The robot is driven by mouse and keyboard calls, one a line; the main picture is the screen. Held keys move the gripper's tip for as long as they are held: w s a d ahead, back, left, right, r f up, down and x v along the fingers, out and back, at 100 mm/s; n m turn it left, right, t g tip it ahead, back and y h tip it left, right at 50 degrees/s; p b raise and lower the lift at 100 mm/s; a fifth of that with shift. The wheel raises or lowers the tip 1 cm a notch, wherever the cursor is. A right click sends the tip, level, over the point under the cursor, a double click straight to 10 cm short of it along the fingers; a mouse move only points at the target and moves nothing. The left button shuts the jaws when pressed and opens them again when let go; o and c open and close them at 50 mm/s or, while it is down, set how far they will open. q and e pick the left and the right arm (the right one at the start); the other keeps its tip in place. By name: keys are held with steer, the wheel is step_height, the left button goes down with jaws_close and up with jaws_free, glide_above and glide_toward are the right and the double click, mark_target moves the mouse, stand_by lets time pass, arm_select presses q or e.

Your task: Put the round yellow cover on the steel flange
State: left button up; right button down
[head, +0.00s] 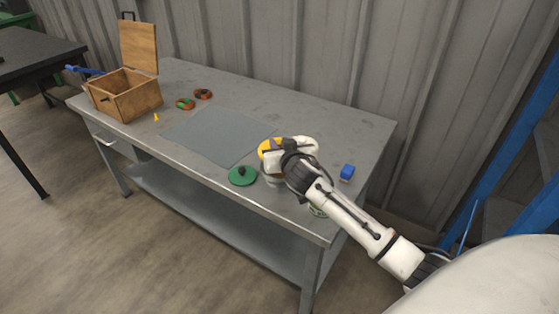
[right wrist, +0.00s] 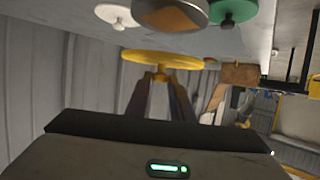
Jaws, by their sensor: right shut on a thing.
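The round yellow cover (head: 265,146) shows partly from behind my right gripper (head: 279,158) in the head view. In the right wrist view my right gripper (right wrist: 161,90) is shut on the knob under the yellow cover (right wrist: 163,57) as pictured; that view has the table at the top. A round metal piece, seemingly the steel flange (right wrist: 172,14), stands on the table close to the cover, with a gap between them in the picture. In the head view the flange is mostly hidden by my gripper. My left gripper is not in view.
A green knobbed cover (head: 243,176) lies beside my gripper at the table's front. A white knobbed disc (right wrist: 113,15) lies on the other side. A blue block (head: 347,172) sits to the right. A grey mat (head: 213,135) and open wooden box (head: 126,98) are left.

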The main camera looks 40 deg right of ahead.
steer(key=shift+f+b, duration=0.3)
steer(key=shift+f, duration=2.4)
steer(key=shift+f, duration=0.25)
steer(key=c, duration=1.6)
jaws_free()
steer(key=shift+r, duration=0.1)
steer(key=shift+o, duration=0.2)
steer(key=shift+r, duration=0.1)
